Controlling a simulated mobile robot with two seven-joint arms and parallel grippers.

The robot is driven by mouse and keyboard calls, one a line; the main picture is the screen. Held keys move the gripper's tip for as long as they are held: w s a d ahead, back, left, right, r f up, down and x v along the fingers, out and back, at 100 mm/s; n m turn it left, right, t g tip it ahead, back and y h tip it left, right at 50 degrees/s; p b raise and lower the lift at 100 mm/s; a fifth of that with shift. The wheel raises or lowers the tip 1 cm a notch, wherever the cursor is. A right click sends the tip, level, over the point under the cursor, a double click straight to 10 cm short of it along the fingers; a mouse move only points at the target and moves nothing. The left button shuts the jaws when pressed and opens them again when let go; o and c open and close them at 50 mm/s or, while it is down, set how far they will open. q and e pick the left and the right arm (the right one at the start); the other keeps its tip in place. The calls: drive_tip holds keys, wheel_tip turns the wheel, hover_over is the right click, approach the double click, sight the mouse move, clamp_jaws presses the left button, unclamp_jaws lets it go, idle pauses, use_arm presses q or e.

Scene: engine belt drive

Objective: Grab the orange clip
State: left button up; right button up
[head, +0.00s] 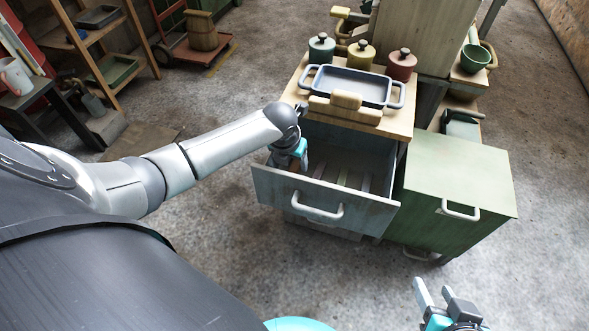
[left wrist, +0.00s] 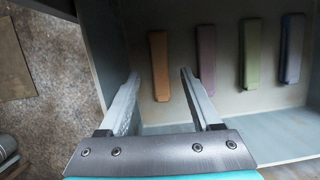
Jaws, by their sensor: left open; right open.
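The orange clip (left wrist: 159,66) lies flat in an open drawer (head: 325,204), leftmost in a row of similar clips in the left wrist view. My left gripper (head: 303,160) reaches down into the drawer, and its open fingers also show in the left wrist view (left wrist: 160,73). The fingertips point toward the clip, one to each side of it in the picture, with nothing between them. I cannot tell the height left between them and the clip. In the head view I cannot make the orange clip out beside my gripper. My right gripper (head: 434,287) is open and empty at the bottom right.
Beside the orange clip lie a mauve clip (left wrist: 206,58), a green clip (left wrist: 250,54) and a bluish clip (left wrist: 292,48). The drawer walls stand close around my left gripper. A baking tray (head: 352,87) sits on the top above. A green cabinet (head: 455,175) stands to the right.

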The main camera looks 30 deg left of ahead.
sight(295, 168)
use_arm(q)
drive_tip(key=shift+w+f+b, duration=0.2)
drive_tip(key=shift+f+b, duration=0.2)
drive_tip(key=shift+f, duration=0.25)
drive_tip(key=shift+w+f+b, duration=0.15)
drive_tip(key=shift+f+b, duration=0.15)
drive_tip(key=shift+f, duration=0.15)
use_arm(e)
drive_tip(key=shift+w+a+r+t+y, duration=0.15)
drive_tip(key=shift+w+a+t+y, duration=0.25)
drive_tip(key=shift+a+t, duration=0.35)
drive_tip(key=shift+w+a+r+t+y, duration=0.1)
drive_tip(key=shift+w+a+t+y, duration=0.4)
drive_tip(key=shift+a, duration=0.4)
drive_tip(key=shift+s, duration=0.1)
use_arm(q)
clamp_jaws()
